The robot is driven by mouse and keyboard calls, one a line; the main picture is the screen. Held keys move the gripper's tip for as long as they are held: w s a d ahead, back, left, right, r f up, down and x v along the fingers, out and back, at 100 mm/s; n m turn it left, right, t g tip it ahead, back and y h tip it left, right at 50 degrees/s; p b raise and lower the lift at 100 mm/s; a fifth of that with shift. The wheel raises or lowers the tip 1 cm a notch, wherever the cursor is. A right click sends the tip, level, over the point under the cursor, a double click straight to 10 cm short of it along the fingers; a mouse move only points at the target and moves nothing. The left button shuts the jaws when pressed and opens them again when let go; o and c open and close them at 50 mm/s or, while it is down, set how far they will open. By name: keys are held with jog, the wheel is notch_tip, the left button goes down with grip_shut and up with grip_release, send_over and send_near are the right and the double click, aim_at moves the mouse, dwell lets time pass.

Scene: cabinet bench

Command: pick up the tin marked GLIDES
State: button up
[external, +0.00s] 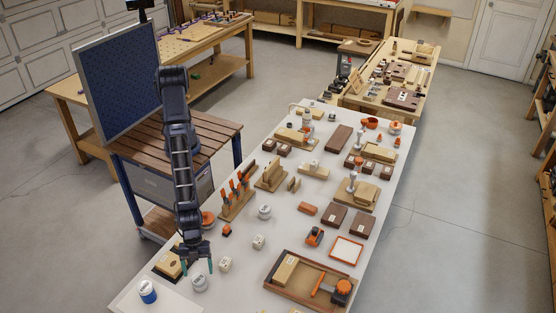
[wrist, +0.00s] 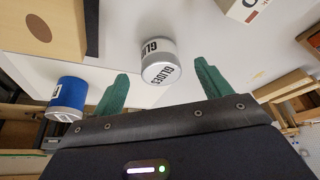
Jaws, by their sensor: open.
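The GLIDES tin (wrist: 158,60) is a short grey-white can with a light label and dark lettering, seen in the wrist view just beyond and between my fingertips. In the external view the tin (external: 199,284) stands on the white bench top at the near left, just below my gripper (external: 197,267). In the wrist view my gripper (wrist: 160,82) is open, with its two green fingers apart and nothing between them. I cannot tell the exact gap between fingertips and tin.
A blue tin (external: 147,291) stands left of the GLIDES tin; it also shows in the wrist view (wrist: 66,94). A wooden block with a round hole (external: 170,263) lies behind. A white marked block (external: 225,264) stands to the right. A wooden tray (external: 309,281) lies farther right.

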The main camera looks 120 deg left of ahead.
aim_at(199, 278)
jog(key=shift+w+d+x, duration=0.1)
jog(key=shift+d+x, duration=0.05)
jog(key=shift+x, duration=1.15)
jog(key=shift+w+d+x, duration=0.1)
jog(key=shift+d+x, duration=0.1)
jog(key=shift+x, duration=1.1)
jog(key=shift+r, duration=0.2)
jog(key=c, duration=1.1)
